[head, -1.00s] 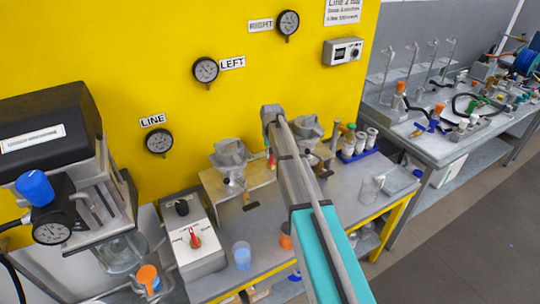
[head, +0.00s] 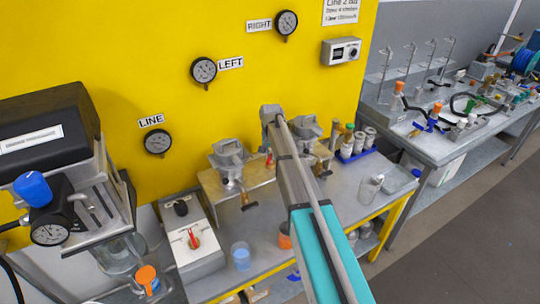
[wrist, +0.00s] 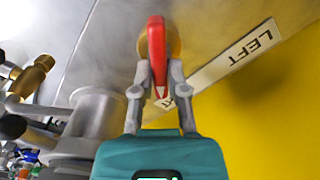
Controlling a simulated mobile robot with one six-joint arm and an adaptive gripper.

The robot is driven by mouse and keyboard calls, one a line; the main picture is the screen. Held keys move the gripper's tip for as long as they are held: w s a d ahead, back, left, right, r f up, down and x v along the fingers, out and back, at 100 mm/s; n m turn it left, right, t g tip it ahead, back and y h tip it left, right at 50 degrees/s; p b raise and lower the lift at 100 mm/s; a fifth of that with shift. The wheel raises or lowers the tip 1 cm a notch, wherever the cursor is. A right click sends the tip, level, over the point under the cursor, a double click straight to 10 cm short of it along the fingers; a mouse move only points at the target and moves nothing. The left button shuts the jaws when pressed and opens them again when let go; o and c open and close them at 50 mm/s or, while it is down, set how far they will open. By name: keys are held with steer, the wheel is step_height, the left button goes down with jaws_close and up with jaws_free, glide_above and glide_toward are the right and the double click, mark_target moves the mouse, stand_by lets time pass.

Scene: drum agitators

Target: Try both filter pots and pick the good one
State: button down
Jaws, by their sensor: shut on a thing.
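Two grey metal filter pots stand at the back of the bench in the head view, the left pot (head: 230,156) and the right pot (head: 303,128), the latter partly behind my arm. In the wrist view my gripper (wrist: 158,90) is shut on a red lever (wrist: 157,50) with a brass-coloured hub behind it. A LEFT label (wrist: 246,48) lies beside the lever. In the head view a bit of red (head: 269,158) shows beside my arm, which hides the gripper. Round gauges marked LINE (head: 157,143), LEFT (head: 204,70) and RIGHT (head: 286,23) hang on the yellow wall.
A grey control box (head: 193,240) with a red pointer knob stands left on the bench. A blue cup (head: 241,256) and an orange cup (head: 285,238) stand in front. A blue rack (head: 358,155) of vials and a glass beaker (head: 369,187) are at the right.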

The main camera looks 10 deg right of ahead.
steer(key=c, duration=0.7)
jaws_free()
steer(key=shift+s, duration=0.1)
steer(key=shift+o, duration=0.2)
stand_by(2.5)
